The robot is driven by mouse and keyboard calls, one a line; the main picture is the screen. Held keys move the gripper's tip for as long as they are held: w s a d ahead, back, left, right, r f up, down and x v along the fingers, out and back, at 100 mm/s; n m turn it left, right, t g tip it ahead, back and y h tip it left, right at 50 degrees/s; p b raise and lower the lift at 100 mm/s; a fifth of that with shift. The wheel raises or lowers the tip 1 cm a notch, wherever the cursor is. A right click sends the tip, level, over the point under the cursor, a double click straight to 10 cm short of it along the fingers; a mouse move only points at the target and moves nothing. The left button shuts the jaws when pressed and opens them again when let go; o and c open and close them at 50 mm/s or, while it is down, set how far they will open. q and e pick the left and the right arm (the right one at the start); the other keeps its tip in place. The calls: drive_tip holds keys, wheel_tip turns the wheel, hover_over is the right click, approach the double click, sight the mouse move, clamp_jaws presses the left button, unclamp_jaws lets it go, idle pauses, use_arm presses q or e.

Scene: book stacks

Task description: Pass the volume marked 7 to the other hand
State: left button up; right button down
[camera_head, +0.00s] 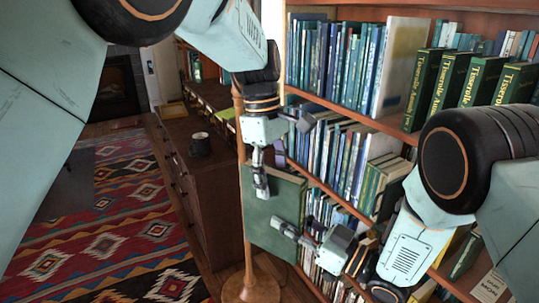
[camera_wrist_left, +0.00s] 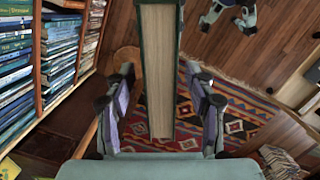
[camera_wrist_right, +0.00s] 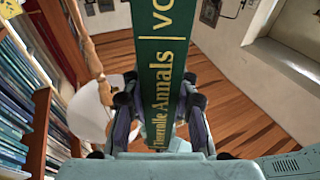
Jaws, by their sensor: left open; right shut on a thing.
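A green book (camera_head: 272,218) hangs upright between my grippers in the head view, cover towards the camera. My right gripper (camera_head: 296,228) is shut on its spine side from the lower right. The right wrist view shows the green spine (camera_wrist_right: 160,60) lettered "Tiserolle Annals | VO" between the fingers; the volume number is out of frame. My left gripper (camera_head: 278,160) is open at the book's upper edge. In the left wrist view its fingers stand on both sides of the pale page block (camera_wrist_left: 157,70), with gaps.
A bookcase (camera_head: 370,124) full of books stands close on the right, with several green Tiserolle volumes (camera_head: 425,90) on its upper shelf. A round wooden stand (camera_head: 250,288) is below the book. A brown cabinet (camera_head: 205,200) bears a dark mug (camera_head: 200,144). A patterned rug (camera_head: 100,225) lies left.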

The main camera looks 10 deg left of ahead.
sight(274, 193)
use_arm(q)
wheel_tip(274, 193, down, 3)
drive_tip(key=shift+s+d+f, duration=0.1)
drive_tip(key=shift+s, duration=0.05)
use_arm(e)
drive_tip(key=shift+a, duration=0.1)
use_arm(q)
drive_tip(key=shift+d+f, duration=0.15)
drive_tip(key=shift+f, duration=0.2)
use_arm(e)
drive_tip(key=shift+r, duration=0.1)
use_arm(q)
clamp_jaws()
idle(0.4)
drive_tip(key=shift+r, duration=0.1)
use_arm(e)
drive_tip(key=c, duration=1)
unclamp_jaws()
drive_tip(key=shift+d, duration=0.2)
